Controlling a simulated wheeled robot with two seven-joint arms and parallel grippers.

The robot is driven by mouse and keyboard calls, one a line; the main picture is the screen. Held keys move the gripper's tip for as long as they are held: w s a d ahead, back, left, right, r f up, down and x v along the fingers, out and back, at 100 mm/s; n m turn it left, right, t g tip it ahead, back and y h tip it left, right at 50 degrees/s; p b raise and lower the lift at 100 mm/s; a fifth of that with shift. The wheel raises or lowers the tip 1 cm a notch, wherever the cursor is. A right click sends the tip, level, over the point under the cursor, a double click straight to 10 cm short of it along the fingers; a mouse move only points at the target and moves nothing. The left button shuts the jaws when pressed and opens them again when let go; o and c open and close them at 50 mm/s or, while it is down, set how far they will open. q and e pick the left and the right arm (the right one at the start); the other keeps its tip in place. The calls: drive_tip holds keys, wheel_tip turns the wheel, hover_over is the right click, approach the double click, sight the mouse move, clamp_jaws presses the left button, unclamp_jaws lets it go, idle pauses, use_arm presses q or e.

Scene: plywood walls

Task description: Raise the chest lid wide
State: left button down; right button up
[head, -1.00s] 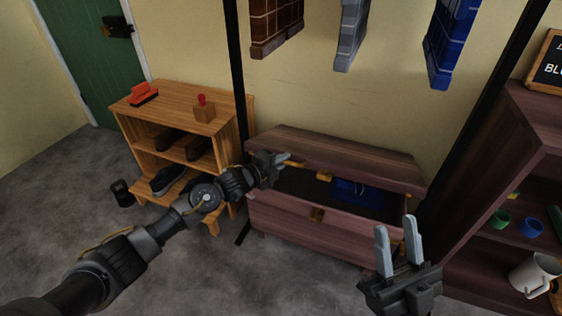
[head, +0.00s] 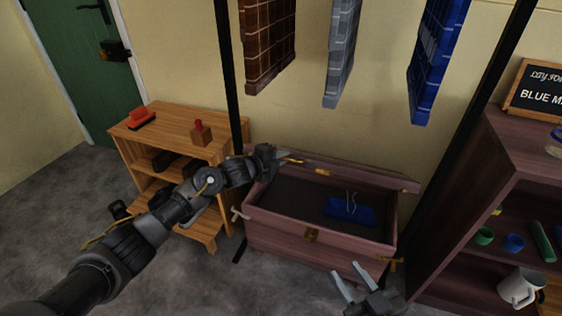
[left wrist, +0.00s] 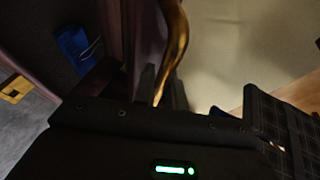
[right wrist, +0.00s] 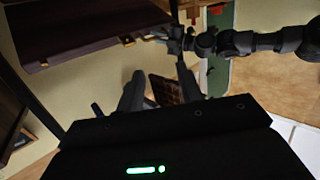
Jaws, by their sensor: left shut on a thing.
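The wooden chest (head: 275,232) stands open against the wall, with a blue folded item (head: 349,212) lying inside. Its lid (head: 350,176) is tipped up and back, seen nearly edge-on along the rear. My left gripper (head: 277,158) is at the lid's left part, shut on the gold lid handle (head: 291,160). In the left wrist view the curved handle (left wrist: 176,45) runs between the fingers. My right gripper (head: 347,272) is open and empty, low in front of the chest's right end. The right wrist view shows its fingers apart (right wrist: 160,82).
A wooden shoe rack (head: 180,130) stands left of the chest. A dark shelf (head: 475,200) with cups and a mug (head: 520,288) stands at the right. Brown (head: 268,45), grey (head: 342,50) and blue (head: 436,60) items hang above the chest. Black posts flank it.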

drive_tip(key=shift+d+f, duration=0.1)
drive_tip(key=shift+f, duration=0.1)
idle(0.3)
drive_tip(key=shift+r, duration=0.1)
drive_tip(key=shift+c, duration=1.1)
drive_tip(key=shift+n+t+y, duration=0.4)
drive_tip(key=shift+n, duration=0.3)
drive_tip(key=w+r, duration=0.3)
drive_tip(key=shift+w+a+r, duration=0.3)
drive_tip(key=shift+r, duration=0.05)
clamp_jaws()
drive_tip(key=w+a+f+n+g+y, duration=0.1)
drive_tip(key=w+a+f+n+y, duration=0.15)
drive_tip(key=w+n, duration=0.55)
drive_tip(key=w+a+f+n+g+y, duration=0.1)
drive_tip(key=w+f+n+g+y, duration=0.15)
drive_tip(key=w+n, duration=0.5)
drive_tip(key=w+d+f+n+y, duration=0.2)
drive_tip(key=w+d+f+n, duration=0.2)
drive_tip(key=w+d+n, duration=0.4)
drive_tip(key=s+d+n+g+y, duration=0.1)
drive_tip(key=n, duration=0.2)
drive_tip(key=s+d+f+n+g+y, duration=0.1)
drive_tip(key=n, duration=0.3)
drive_tip(key=s+d+f+n+g+y, duration=0.1)
drive_tip(key=n, duration=0.3)
drive_tip(key=shift+s+f+n+g, duration=0.1)
drive_tip(key=shift+f+n+g, duration=0.15)
